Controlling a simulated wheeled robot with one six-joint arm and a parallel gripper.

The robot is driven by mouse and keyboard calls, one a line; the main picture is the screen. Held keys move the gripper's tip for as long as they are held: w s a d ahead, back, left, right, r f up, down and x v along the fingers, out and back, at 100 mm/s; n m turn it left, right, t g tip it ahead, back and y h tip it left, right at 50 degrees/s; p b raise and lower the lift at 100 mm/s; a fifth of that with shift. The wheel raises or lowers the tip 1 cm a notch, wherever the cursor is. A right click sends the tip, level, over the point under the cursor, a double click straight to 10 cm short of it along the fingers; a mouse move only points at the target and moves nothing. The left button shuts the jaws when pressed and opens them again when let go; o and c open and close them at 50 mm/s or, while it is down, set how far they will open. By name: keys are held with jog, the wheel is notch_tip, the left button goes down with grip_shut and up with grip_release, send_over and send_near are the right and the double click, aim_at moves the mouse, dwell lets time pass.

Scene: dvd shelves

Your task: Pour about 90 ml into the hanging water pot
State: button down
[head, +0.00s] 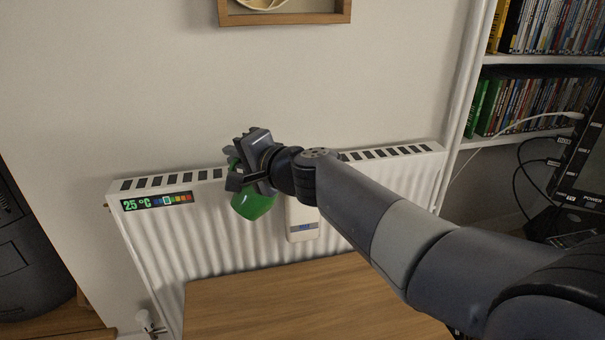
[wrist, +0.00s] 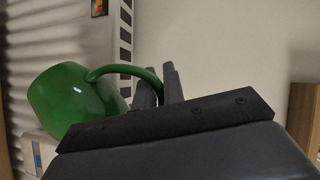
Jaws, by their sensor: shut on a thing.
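A green jug (head: 254,206) is at my gripper (head: 238,174), in front of the radiator. In the wrist view my gripper (wrist: 160,88) is shut on the handle of the green jug (wrist: 72,104). The jug's mouth and contents are not visible, and I cannot tell its exact tilt. A white water pot (head: 303,222) with a small blue label hangs on the radiator's front, just right of the jug in the head view. My wrist and arm cover its upper part. A pale corner with a blue mark, likely the pot (wrist: 38,152), shows below the jug in the wrist view.
The white ribbed radiator (head: 210,245) carries a 25 °C strip (head: 157,201) at its left. A bare wooden surface (head: 290,305) lies in front. A framed picture (head: 285,15) hangs above. Filled shelves (head: 540,70) and a dark device with cables (head: 580,165) stand right.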

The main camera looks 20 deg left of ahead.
dwell(0.3)
jog(key=shift+s+a+f+n+b, duration=0.4)
jog(key=shift+s+f+n+b, duration=0.1)
jog(key=shift+f+b, duration=0.2)
jog(key=s+a+f+n+t+h+p, duration=0.1)
jog(key=s+a+f+n, duration=0.1)
jog(key=f+n, duration=0.1)
jog(key=s+a+f+n+t+h+p, duration=0.1)
jog(key=s+a+f+n+h, duration=0.1)
jog(key=f, duration=0.3)
jog(key=shift+s+a+f+n+p, duration=0.15)
jog(key=shift+s+a+n+p, duration=0.3)
jog(key=shift+s, duration=0.1)
dwell(0.3)
